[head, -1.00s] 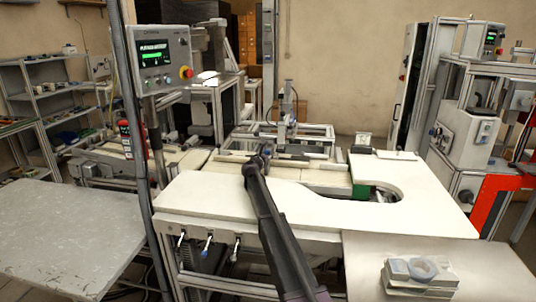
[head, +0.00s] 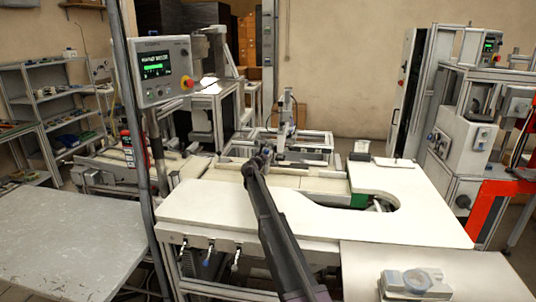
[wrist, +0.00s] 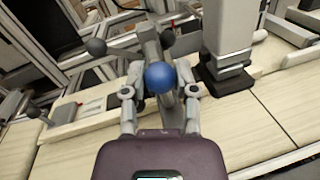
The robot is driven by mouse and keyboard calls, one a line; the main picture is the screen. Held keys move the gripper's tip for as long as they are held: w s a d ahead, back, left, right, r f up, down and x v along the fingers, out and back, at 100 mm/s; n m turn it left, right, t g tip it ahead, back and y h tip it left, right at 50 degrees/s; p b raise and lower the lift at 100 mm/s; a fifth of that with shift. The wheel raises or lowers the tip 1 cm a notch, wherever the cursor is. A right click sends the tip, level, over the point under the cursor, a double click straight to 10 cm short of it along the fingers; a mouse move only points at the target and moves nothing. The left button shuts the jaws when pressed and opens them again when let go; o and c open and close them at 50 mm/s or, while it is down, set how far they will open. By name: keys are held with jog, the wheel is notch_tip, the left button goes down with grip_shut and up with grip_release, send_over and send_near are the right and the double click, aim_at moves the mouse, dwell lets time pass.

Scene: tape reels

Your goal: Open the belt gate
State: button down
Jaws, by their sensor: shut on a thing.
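My gripper (wrist: 160,92) is shut on a lever with a blue ball knob (wrist: 160,77) in the wrist view. The knob shows between and just above the two fingers; the exact contact is partly hidden. In the head view my gripper (head: 262,155) is over the far side of the cream belt table, at the end of my dark arm. Which part is the belt gate I cannot tell for sure; the blue-knobbed lever is joined to metal parts beside the belt (wrist: 195,125).
The cream table (head: 225,205) has a curved cutout. A control panel (head: 165,70) on a pole stands left.

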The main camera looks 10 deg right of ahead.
jog(key=shift+w+r, duration=0.15)
jog(key=shift+r, duration=0.05)
jog(key=shift+c, duration=1.9)
grip_release()
jog(key=shift+d+r, duration=0.1)
jog(key=shift+s, duration=0.2)
jog(key=shift+s, duration=0.1)
jog(key=v, duration=1.1)
jog(key=shift+s+a, duration=0.2)
jog(key=shift+s, duration=0.05)
